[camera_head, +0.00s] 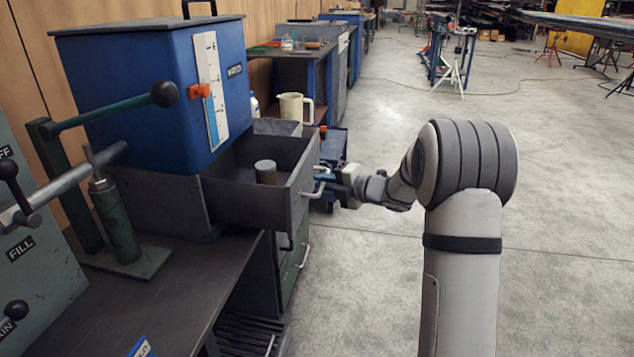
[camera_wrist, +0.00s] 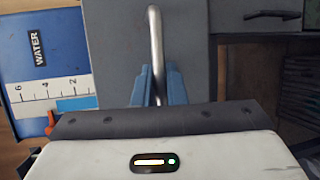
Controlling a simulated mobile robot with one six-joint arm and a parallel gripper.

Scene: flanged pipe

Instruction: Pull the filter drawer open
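The filter drawer (camera_head: 243,204) is a dark grey open-topped box under the blue water tank (camera_head: 165,90). It stands well out from its housing, and a grey cylinder (camera_head: 265,172) shows inside it. The drawer's metal handle (camera_wrist: 155,45) is a bent bar on its grey front face (camera_wrist: 185,25). My gripper (camera_head: 322,178) is at this handle, on the right of the drawer in the head view. In the wrist view the blue fingers (camera_wrist: 158,88) lie close on both sides of the bar and look shut on it. The wrist housing hides part of the fingers.
A green lever with a black knob (camera_head: 164,94) stands at the left. A green cabinet (camera_head: 295,255) with handles is below the drawer. A cream jug (camera_head: 291,107) stands behind it. The concrete floor (camera_head: 560,260) at the right is clear.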

